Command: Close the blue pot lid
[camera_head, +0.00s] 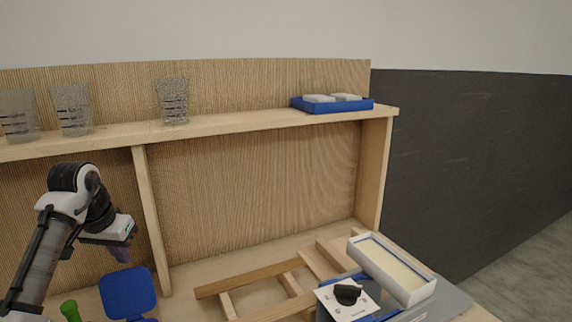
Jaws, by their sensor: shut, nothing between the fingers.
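A blue lid (129,293) with rounded corners shows at the lower left of the head view. It looks tilted up, with its broad face toward the camera. The pot itself is mostly below the picture's bottom edge, so I cannot make out its opening. My gripper (121,252) is shut and empty, pointing down just above the lid's top edge. I cannot tell whether the fingertips touch the lid.
A green object (70,311) stands left of the lid. A wooden frame (240,283), a white box (392,268) and a card with a black item (348,296) lie to the right. The shelf (230,123) above holds glasses and a blue tray (333,105).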

